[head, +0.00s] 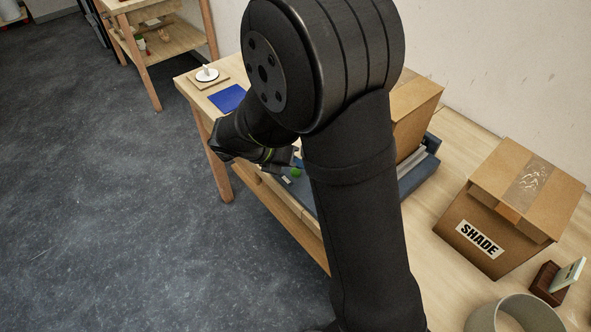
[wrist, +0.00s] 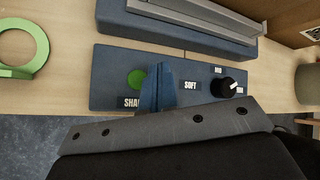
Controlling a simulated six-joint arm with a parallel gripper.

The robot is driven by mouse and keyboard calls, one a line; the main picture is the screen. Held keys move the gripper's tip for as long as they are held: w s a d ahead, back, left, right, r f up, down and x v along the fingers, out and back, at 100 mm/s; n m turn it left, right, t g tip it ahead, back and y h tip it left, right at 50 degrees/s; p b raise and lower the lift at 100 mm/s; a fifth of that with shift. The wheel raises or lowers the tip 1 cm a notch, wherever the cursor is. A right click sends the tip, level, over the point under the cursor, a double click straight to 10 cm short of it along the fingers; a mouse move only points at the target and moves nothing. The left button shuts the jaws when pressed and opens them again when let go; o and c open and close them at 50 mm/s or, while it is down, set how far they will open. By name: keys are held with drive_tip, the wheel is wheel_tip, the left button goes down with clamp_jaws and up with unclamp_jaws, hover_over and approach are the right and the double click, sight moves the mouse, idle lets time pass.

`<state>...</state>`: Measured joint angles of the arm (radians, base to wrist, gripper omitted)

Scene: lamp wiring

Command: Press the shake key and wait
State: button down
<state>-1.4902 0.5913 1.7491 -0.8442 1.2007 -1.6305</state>
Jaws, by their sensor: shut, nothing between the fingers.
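The shake key is a round green button (wrist: 136,78) on a dark blue control panel (wrist: 108,62). A label (wrist: 131,102) below it reads "SHA", with the rest hidden behind my fingers. The green key also shows in the head view (head: 296,173), just beside my gripper. My gripper (wrist: 158,82) is shut and empty, with its fingers over the panel at the key's right edge. I cannot tell whether the fingertips touch the key. The panel also carries a "SOFT" label (wrist: 190,86) and a black knob (wrist: 227,87).
A grey tray-like part (wrist: 195,16) lies behind the panel. A green ring (wrist: 24,48) is left of it. A cardboard box marked SHADE (head: 490,225) and a grey round container (head: 507,312) stand on the right of the bench. A blue mat (head: 228,98) lies at the far end.

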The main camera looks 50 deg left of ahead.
drive_tip(key=shift+f, duration=0.9)
idle(0.8)
drive_tip(key=shift+r, duration=0.15)
idle(0.5)
drive_tip(key=shift+r, duration=1)
drive_tip(key=shift+r, duration=2.5)
drive_tip(key=shift+r, duration=1.9)
